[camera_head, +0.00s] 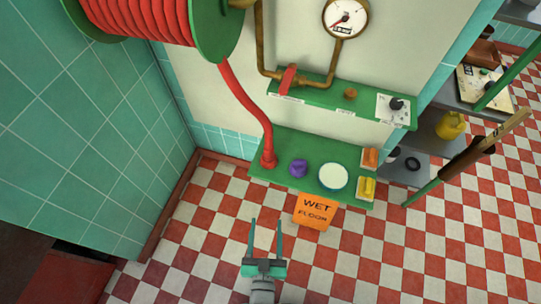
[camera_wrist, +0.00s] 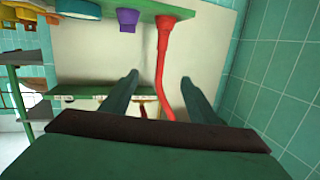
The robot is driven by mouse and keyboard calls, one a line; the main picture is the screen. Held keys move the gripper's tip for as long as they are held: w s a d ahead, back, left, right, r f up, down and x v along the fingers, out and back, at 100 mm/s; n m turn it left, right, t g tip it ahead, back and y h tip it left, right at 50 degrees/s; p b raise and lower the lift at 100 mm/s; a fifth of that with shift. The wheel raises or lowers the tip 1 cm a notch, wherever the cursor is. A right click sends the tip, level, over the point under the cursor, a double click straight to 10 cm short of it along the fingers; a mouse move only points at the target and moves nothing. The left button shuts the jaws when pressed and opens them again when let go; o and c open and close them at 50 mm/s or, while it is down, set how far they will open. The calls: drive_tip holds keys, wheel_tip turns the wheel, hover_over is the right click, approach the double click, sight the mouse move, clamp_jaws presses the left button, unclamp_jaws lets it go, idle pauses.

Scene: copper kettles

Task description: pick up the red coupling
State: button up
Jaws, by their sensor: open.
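The red coupling (camera_head: 268,159) sits at the lower end of the red hose (camera_head: 240,100), upright on the left end of the lower green shelf (camera_head: 312,154). It also shows in the wrist view (camera_wrist: 165,33), upper middle, under the shelf edge because that picture is upside down. My gripper (camera_head: 266,221) is open and empty, with its two fingers pointing toward the shelf. In the head view the coupling is beyond the fingertips and apart from them. In the wrist view the hose passes between the fingers (camera_wrist: 160,80) in the picture, farther off.
Right of the coupling are a purple object (camera_head: 299,168), a white round dish (camera_head: 333,177) and two sponges (camera_head: 367,187). An orange wet-floor sign (camera_head: 316,211) is below the shelf. Above are an upper green shelf (camera_head: 325,97) and the hose reel (camera_head: 215,25). A tiled wall (camera_head: 90,140) stands left.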

approach(268, 153)
drive_tip(key=shift+t+h, duration=0.3)
drive_tip(key=shift+t, duration=0.4)
drive_tip(key=w, duration=0.3)
drive_tip(key=w+f, duration=0.1)
drive_tip(key=w, duration=0.6)
drive_tip(key=shift+d+f, duration=0.2)
drive_tip(key=shift+f, duration=0.05)
drive_tip(key=w, duration=0.6)
drive_tip(key=shift+d+f, duration=0.2)
drive_tip(key=shift+d, duration=0.1)
drive_tip(key=shift+s+a, duration=0.1)
drive_tip(key=c, duration=0.5)
drive_tip(key=shift+r, duration=0.1)
drive_tip(key=c, duration=0.6)
